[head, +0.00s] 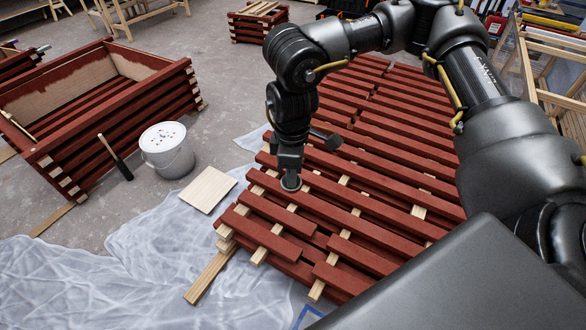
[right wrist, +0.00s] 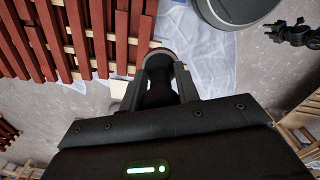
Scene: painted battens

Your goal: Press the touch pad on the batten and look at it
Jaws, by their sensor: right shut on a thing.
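My right gripper (head: 290,172) is shut on the touch pad (head: 291,183), a small round grey disc at its fingertips. The pad also shows between the fingers in the right wrist view (right wrist: 160,56), with a dark body and a pale pinkish rim. In the head view it is over the red-painted battens (head: 345,213), near their left part. I cannot tell whether it touches a batten. The pad's underside is hidden in the head view. My left gripper is not in the head view, and I cannot identify a dark jointed thing at the right wrist view's upper right.
The red battens lie across bare wooden bearers (head: 212,275). Clear plastic sheeting (head: 130,265) covers the floor in front.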

